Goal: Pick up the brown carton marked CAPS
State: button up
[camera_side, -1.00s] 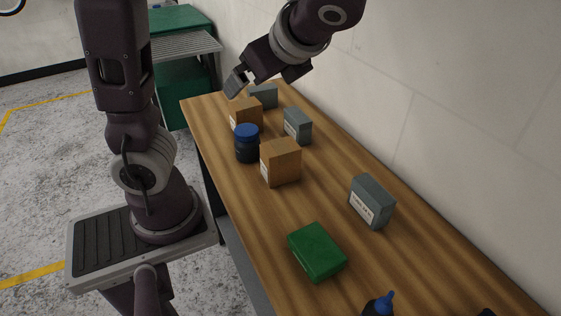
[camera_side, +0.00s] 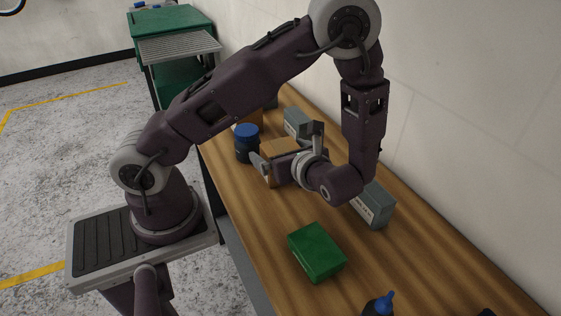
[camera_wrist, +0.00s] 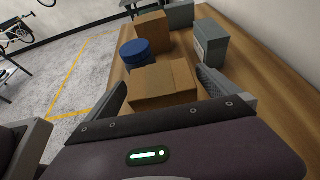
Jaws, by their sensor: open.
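Two brown cartons are in view, and I cannot read CAPS on either. The nearer brown carton (camera_side: 281,146) stands on the bench, partly hidden by my gripper (camera_side: 288,148). In the wrist view this carton (camera_wrist: 163,83) shows its taped top and one side between my open fingers (camera_wrist: 163,90). The fingers lie to either side of it; I cannot tell whether they touch it. The farther brown carton (camera_wrist: 151,34) stands behind it, and in the side view it (camera_side: 253,118) is mostly hidden by my arm.
A blue-lidded dark jar (camera_side: 246,142) stands close left of the nearer carton. Grey boxes stand behind (camera_side: 296,122) and to the right (camera_side: 374,205). A green box (camera_side: 317,251) lies nearer on the wooden bench (camera_side: 285,212). The wall runs along the right.

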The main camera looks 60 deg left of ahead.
jog(key=x, duration=0.3)
jog(key=shift+w+a+r, duration=0.1)
jog(key=shift+a+r, duration=0.05)
jog(key=c, duration=1.8)
